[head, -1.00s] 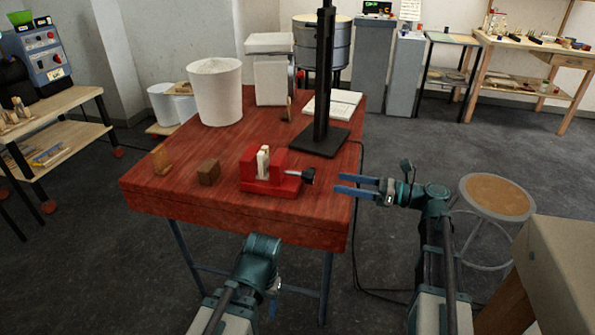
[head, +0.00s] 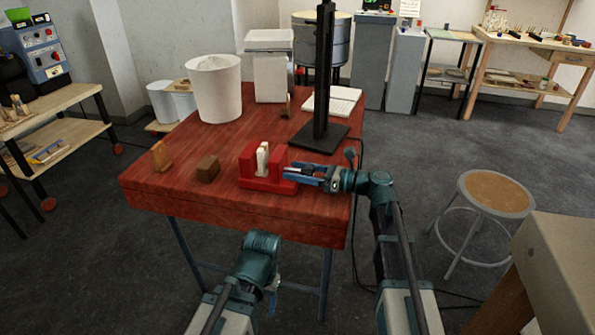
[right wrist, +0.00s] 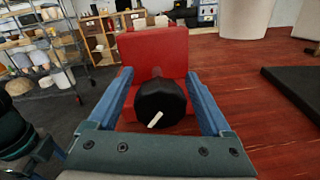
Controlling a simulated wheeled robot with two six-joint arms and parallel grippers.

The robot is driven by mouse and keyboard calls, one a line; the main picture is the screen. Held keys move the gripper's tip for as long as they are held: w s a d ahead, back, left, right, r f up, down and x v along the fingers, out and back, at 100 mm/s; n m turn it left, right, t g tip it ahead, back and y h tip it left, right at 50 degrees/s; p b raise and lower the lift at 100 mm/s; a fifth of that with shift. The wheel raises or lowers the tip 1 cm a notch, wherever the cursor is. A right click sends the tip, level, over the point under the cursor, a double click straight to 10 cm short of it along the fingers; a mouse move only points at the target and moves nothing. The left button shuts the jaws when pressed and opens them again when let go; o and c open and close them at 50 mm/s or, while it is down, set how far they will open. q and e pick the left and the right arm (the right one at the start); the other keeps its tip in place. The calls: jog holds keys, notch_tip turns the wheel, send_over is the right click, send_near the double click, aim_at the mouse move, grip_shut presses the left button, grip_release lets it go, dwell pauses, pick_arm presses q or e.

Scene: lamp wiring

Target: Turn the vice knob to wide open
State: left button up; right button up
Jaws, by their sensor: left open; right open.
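The red vice (head: 268,183) stands near the front edge of the red wooden table, with a pale piece (head: 262,160) between its jaws. Its black knob, with a white mark, shows in the right wrist view (right wrist: 160,103). My right gripper (head: 300,174) is at the vice's right side. In the right wrist view its blue fingers (right wrist: 160,95) are open, one on each side of the knob, with gaps between fingers and knob. My left arm is low in front of the table; its gripper (head: 272,283) is partly hidden behind the arm.
A small dark block (head: 208,169) and a lighter block (head: 160,156) stand left of the vice. A black post on a flat base (head: 320,138) stands behind my right gripper. A white bucket (head: 213,90) stands farther back. A stool (head: 495,193) is at the right.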

jog(key=shift+c, duration=0.3)
grip_shut()
jog(key=shift+n, duration=2.1)
jog(key=shift+o, duration=0.3)
grip_release()
jog(key=v, duration=1.3)
jog(key=shift+d+f+b, duration=0.2)
jog(key=shift+d+b, duration=0.2)
